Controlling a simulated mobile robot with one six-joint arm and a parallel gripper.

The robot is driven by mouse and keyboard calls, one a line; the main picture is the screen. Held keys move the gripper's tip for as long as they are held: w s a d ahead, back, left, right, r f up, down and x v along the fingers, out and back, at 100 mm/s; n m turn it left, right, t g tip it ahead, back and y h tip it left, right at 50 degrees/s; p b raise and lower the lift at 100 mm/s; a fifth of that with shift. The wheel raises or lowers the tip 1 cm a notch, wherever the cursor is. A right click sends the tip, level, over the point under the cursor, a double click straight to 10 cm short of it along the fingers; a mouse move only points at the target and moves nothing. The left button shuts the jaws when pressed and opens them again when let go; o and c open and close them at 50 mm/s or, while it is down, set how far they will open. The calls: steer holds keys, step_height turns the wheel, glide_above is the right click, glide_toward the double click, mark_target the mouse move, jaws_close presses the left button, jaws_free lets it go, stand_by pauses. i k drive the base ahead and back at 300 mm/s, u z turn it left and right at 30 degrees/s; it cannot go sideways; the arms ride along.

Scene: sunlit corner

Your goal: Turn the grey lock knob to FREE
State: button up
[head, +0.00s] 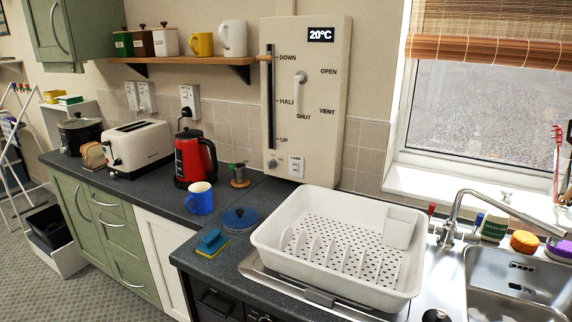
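A cream control panel (335,130) is fixed to the wall above the counter, left of the window. A small round grey knob (271,163) sits at its lower left corner, below the vertical slot. I take this for the lock knob; the markings by it are too small to read, so I cannot tell its setting. An orange-brown slider handle (264,57) is at the top of the slot, level with DOWN. A pale lever (300,77) is at the upper middle, among the words OPEN, VENT and SHUT. My gripper is not in view.
A white dish rack (262,245) stands on the counter below the panel. A wooden shelf (185,61) adjoins the panel's left side.

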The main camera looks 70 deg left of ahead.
mark_target(272, 163)
steer(key=u, duration=0.15)
steer(key=i, duration=0.35)
steer(key=z, duration=0.15)
steer(key=k, duration=0.2)
steer(key=u, duration=2.9)
steer(key=k, duration=0.25)
steer(key=u, duration=1.5)
